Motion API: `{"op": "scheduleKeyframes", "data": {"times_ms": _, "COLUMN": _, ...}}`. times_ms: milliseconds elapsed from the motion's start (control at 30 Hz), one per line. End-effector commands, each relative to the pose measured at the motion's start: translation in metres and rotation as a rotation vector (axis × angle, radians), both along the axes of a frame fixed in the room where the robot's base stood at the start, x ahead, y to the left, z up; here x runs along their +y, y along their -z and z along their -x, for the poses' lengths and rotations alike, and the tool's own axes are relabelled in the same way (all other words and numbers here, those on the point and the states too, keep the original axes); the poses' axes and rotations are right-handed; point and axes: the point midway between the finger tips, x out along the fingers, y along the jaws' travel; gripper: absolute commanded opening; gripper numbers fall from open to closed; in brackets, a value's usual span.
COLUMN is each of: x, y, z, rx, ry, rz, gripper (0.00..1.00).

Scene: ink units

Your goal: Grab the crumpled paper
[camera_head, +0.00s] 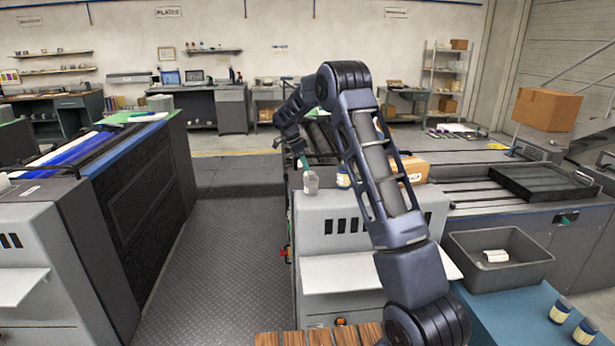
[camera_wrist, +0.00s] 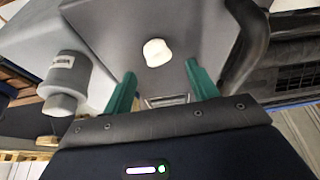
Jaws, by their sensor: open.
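A small white lump, which looks like the crumpled paper (camera_wrist: 156,52), lies on a grey surface in the wrist view. It sits a little beyond my gripper (camera_wrist: 162,88), roughly in line with the gap between the fingers. The two green fingers are apart, with nothing between them. I cannot pick out the paper surely in that view.
A grey labelled container (camera_wrist: 66,80) is left of the fingers. A grey bin (camera_head: 460,270) holds a white item (camera_head: 495,256).

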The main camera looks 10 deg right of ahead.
Motion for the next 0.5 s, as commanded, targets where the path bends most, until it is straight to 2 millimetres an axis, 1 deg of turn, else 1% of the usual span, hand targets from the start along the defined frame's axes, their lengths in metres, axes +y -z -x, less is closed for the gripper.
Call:
{"op": "scheduleKeyframes", "data": {"times_ms": 300, "x": -0.012, "y": 0.038, "z": 0.001, "rx": 0.003, "ry": 0.001, "rz": 0.001, "gripper": 0.58}}
{"op": "scheduleKeyframes", "data": {"times_ms": 400, "x": -0.015, "y": 0.045, "z": 0.001, "rx": 0.001, "ry": -0.001, "rz": -0.001, "gripper": 0.58}}
{"op": "scheduleKeyframes", "data": {"times_ms": 500, "x": -0.015, "y": 0.046, "z": 0.001, "rx": 0.0, "ry": -0.001, "rz": -0.001, "gripper": 0.58}}
